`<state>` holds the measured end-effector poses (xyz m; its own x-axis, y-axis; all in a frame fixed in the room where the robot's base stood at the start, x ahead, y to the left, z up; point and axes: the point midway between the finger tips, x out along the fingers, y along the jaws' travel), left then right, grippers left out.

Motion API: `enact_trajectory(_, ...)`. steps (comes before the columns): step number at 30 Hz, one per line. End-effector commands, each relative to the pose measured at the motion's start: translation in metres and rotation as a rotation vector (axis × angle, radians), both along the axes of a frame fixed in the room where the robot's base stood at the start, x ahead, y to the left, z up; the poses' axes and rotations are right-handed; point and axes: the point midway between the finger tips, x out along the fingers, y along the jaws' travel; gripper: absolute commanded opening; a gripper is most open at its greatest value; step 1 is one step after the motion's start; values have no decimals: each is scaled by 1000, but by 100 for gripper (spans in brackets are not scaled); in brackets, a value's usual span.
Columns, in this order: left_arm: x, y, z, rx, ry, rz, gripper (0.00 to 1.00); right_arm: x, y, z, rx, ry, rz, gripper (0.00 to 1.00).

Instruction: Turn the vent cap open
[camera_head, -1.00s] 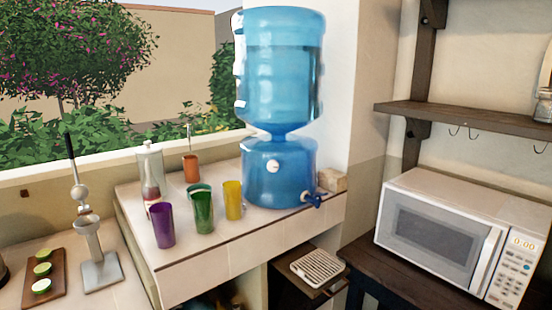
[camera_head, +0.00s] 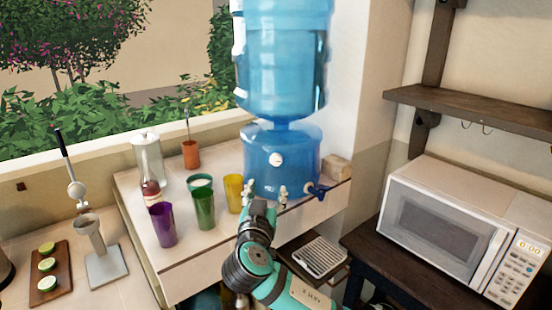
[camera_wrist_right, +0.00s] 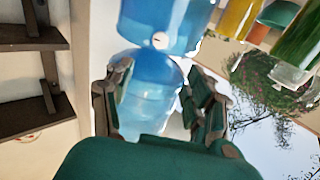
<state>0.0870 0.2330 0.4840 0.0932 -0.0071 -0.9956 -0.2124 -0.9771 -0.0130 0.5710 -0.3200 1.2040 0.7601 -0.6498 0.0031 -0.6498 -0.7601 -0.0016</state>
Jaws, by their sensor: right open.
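The vent cap (camera_head: 277,159) is a small pale round knob on the front of the blue dispenser base (camera_head: 262,172). In the right wrist view, which is turned nearly upside down, the vent cap (camera_wrist_right: 160,40) shows between and beyond the fingers. My right gripper (camera_head: 266,190) is open and empty, in front of and below the cap, apart from it. It also shows in the right wrist view (camera_wrist_right: 157,85), fingers spread. A large blue water bottle (camera_head: 282,60) stands on the base. My left gripper is out of view.
A blue tap (camera_head: 318,190) sticks out to the right of the gripper. Yellow (camera_head: 233,193), green (camera_head: 204,208) and purple (camera_head: 162,224) cups stand on the counter (camera_head: 210,250) to the left. A microwave (camera_head: 445,232) stands at right, below a wooden shelf (camera_head: 470,108).

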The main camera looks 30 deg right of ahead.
Motion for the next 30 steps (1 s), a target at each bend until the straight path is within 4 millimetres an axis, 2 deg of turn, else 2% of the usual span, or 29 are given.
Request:
enact_trajectory(3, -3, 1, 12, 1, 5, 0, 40, 17, -17, 5, -4, 2, -5, 56)
enact_trajectory(18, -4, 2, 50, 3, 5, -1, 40, 98, -86, 4, -2, 4, -3, 56)
enact_trajectory(24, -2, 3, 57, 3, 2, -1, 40, 116, -100, 2, -1, 2, -1, 56)
enact_trajectory(30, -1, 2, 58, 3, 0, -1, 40, 121, -104, 0, 0, 3, 0, 56)
